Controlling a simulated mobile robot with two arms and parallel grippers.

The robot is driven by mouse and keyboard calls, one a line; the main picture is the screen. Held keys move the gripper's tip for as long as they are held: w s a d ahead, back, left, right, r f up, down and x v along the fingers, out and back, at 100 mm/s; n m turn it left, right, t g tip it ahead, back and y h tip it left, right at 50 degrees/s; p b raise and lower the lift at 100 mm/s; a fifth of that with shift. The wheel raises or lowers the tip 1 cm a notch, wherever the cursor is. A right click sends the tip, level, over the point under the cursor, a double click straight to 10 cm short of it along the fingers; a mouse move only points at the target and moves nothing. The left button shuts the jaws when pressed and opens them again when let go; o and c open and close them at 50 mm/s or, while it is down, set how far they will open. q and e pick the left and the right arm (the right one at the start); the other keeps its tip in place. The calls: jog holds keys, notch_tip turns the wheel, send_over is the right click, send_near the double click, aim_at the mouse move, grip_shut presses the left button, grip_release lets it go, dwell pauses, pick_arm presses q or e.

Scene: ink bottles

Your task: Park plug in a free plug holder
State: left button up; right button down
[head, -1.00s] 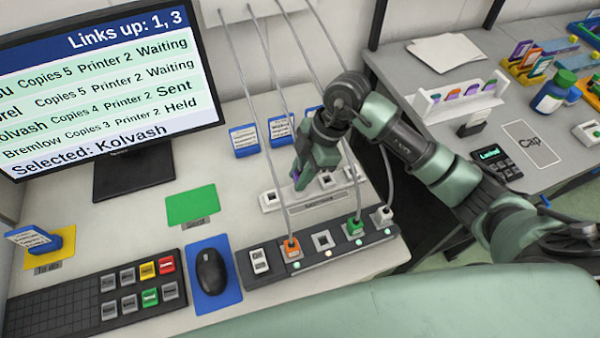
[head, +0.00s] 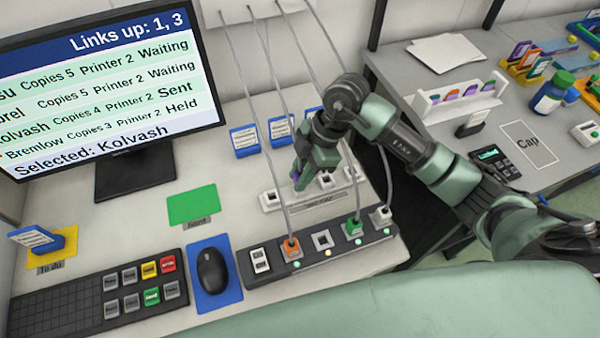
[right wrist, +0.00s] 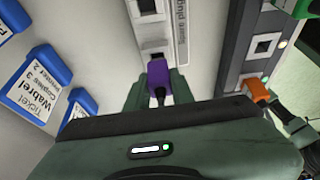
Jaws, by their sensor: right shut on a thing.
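My right gripper (head: 299,180) is shut on a purple plug (right wrist: 159,76), low over the white plug holder strip (head: 310,196). A little of the plug shows at the fingertips in the head view. In the right wrist view the plug is at a square opening of the strip (right wrist: 172,50). I cannot tell whether it is inside the opening or just above it. Square openings show on both sides of the gripper, the left one (head: 270,198) empty. My left gripper is not in view.
A dark socket panel (head: 318,258) in front holds an orange plug (head: 291,247), a green plug (head: 353,227) and a white plug (head: 382,214). Grey cables hang from the wall close around my arm. Blue ticket stands (head: 245,140) are behind.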

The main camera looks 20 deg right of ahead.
jog(key=shift+f, duration=0.7)
dwell(1.4)
jog(key=shift+f+p, duration=0.15)
jog(key=shift+p, duration=0.2)
dwell(0.3)
jog(key=c, duration=1.1)
grip_release()
jog(key=o, duration=0.4)
jog(key=shift+o, duration=0.2)
